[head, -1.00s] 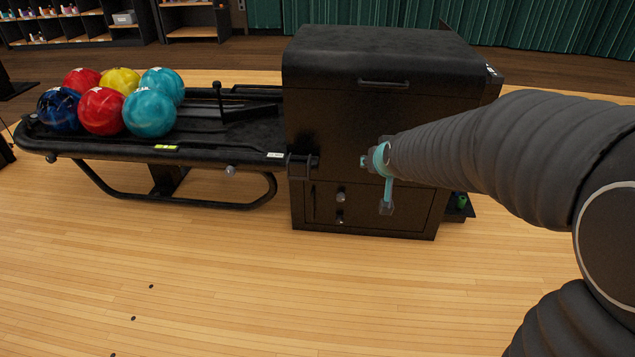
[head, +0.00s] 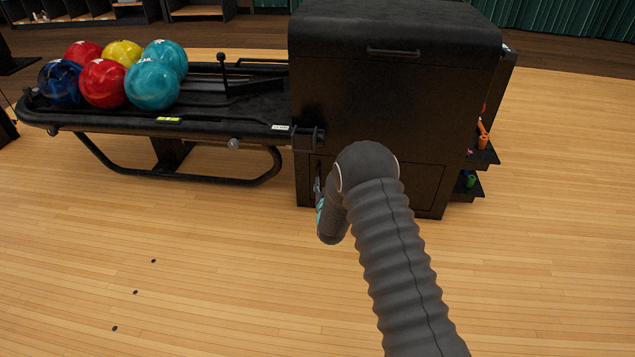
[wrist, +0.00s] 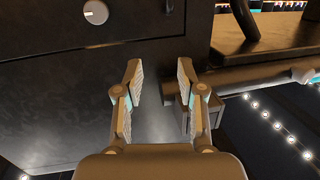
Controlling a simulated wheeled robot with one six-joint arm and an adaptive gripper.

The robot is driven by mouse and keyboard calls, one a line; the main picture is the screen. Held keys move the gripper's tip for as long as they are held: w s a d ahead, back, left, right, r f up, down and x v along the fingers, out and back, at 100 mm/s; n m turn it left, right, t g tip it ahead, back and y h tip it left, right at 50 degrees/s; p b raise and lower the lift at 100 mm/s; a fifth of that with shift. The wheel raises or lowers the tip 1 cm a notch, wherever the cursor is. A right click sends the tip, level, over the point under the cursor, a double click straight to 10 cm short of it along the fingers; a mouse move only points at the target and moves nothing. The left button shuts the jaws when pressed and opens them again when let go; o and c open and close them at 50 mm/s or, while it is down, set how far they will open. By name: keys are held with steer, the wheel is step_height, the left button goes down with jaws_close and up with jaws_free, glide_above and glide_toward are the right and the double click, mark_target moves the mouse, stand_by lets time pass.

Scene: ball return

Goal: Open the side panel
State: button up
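The black ball-return housing (head: 395,95) stands at centre in the head view. Its lower front has a panel (head: 420,185) with a visible seam, partly hidden by my arm. In the wrist view, a round silver knob (wrist: 96,12) and the end of a dark upright handle (wrist: 167,6) show on the lower front. My gripper (wrist: 160,75) is open and empty. Its fingers are spread before the dark housing face, close to the handle's end; contact cannot be told. In the head view, it is mostly hidden by my wrist, low at the housing's left front.
A dark bracket (head: 308,138) joins the housing to the ball rack (head: 215,135), which holds several balls. Shelves with small items (head: 478,158) stick out at the housing's right. The front floor is clear.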

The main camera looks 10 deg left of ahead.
step_height(320, 180, down, 8)
steer(key=s+a+t, duration=0.1)
steer(key=s, duration=0.1)
steer(key=w+a+b, duration=0.2)
steer(key=w, duration=1.1)
steer(key=shift+w+a+b, duration=0.3)
steer(key=shift+w, duration=0.05)
jaws_close()
